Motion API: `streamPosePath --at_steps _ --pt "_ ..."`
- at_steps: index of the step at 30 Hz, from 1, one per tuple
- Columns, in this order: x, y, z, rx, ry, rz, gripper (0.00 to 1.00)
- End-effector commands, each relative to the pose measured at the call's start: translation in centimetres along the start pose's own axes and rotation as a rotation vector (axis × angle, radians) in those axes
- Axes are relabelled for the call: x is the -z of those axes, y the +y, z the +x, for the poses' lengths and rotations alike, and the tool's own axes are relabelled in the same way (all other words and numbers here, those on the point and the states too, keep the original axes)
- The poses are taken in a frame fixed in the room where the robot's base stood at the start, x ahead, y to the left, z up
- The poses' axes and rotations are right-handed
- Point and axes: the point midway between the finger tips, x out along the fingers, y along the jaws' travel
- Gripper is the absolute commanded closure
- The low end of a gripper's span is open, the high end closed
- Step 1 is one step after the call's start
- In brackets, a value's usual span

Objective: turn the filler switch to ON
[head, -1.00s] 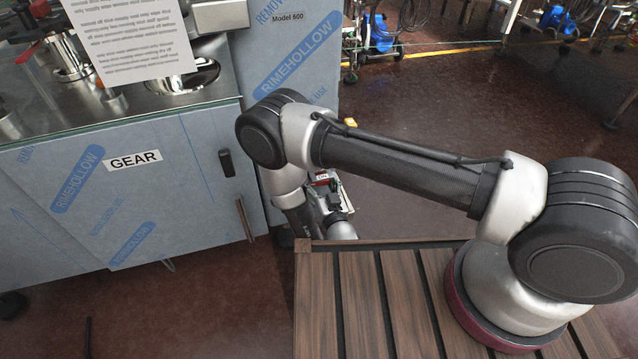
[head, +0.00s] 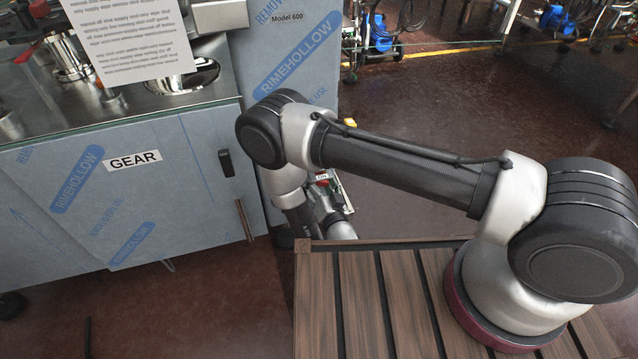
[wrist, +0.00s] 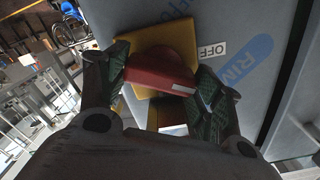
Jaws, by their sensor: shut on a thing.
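The filler switch shows in the wrist view as a red handle (wrist: 158,70) on a yellow plate (wrist: 150,36), fixed to a grey-blue film-wrapped panel. A white OFF label (wrist: 212,50) is right of the plate. The handle lies slantwise, with a white mark near its right end. My gripper (wrist: 163,75) is shut on the red handle, one green-padded finger at each end. A pale patch (wrist: 173,129) shows between the fingers, partly hidden. In the head view my gripper (head: 330,192) is low beside the machine, and my arm largely hides the switch.
The film-wrapped machine with a GEAR label (head: 134,161) fills the left. A paper sheet (head: 128,38) hangs over its steel top. A slatted wooden surface (head: 345,300) lies under my arm's base. Open brown floor (head: 480,110) is at right, with blue equipment (head: 378,33) behind.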

Motion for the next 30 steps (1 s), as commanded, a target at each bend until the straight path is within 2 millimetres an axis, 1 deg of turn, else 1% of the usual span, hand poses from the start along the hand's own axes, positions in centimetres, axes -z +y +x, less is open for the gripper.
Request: streamPosePath --at_steps 2,3,5,6,15,19,30 --pt "-0.02 0.03 -0.03 0.0 -0.001 -0.001 0.58" --pt "-0.02 0.03 -0.03 0.0 -0.001 -0.001 0.27" --pt "-0.02 0.03 -0.03 0.0 -0.001 -0.001 0.16" --pt "-0.02 0.03 -0.02 0.0 -0.001 -0.001 0.12" --pt "-0.01 0.01 -0.01 0.0 0.0 -0.002 0.12" --pt "-0.01 0.0 -0.01 0.0 0.0 -0.037 0.12" --pt "-0.02 -0.09 -0.01 0.0 0.0 -0.366 0.12"
